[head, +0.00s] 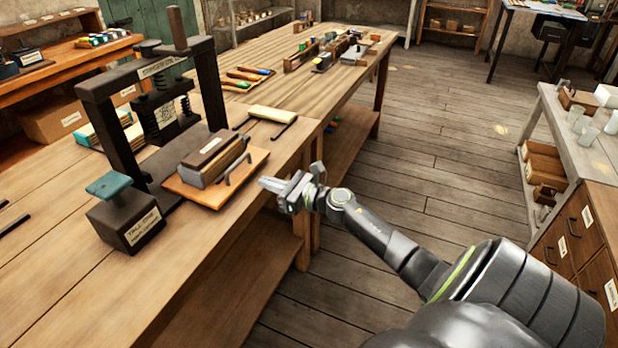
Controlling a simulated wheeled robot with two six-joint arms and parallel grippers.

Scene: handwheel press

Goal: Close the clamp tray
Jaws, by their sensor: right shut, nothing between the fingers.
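The clamp tray (241,183) is an orange-brown wooden board with a dark handle (238,168) on its front side. It sticks out of the black press (152,75) toward the bench's front edge. My right gripper (268,184) is shut and empty, just right of the tray's outer edge near the handle. I cannot tell whether it touches the tray. My left gripper is not in view.
A dark box with a teal top (124,220) stands on the wooden bench (200,275) left of the tray. A cream-coloured bar with dark rods (272,114) lies behind the tray. Tools lie farther along the bench. Open floor (430,160) is to the right.

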